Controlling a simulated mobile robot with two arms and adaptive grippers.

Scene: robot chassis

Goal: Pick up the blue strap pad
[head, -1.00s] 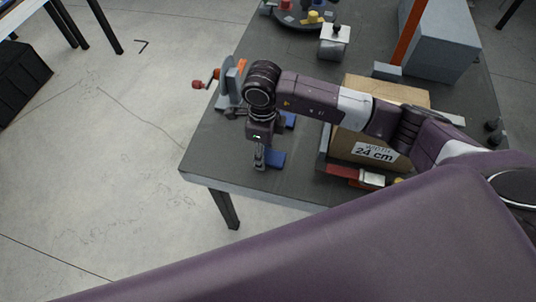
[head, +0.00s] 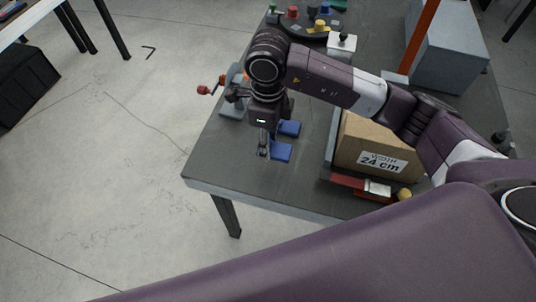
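Two blue pads show near the table's left front part. The front blue strap pad (head: 281,152) is at the fingers of my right gripper (head: 263,151), whose arm comes in from the right. The fingers point down and appear shut on the pad's left edge, though they are seen side-on and small. The pad seems to be a little above the table. The other blue pad (head: 290,128) lies just behind it, partly hidden by the gripper. My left gripper is not in view.
The dark table (head: 240,170) is clear toward its front left corner. A cardboard box (head: 365,140) labelled 24 cm stands right of the pads. A red-handled crank device (head: 204,90) is at the left edge. A round tray (head: 310,30) is at the back.

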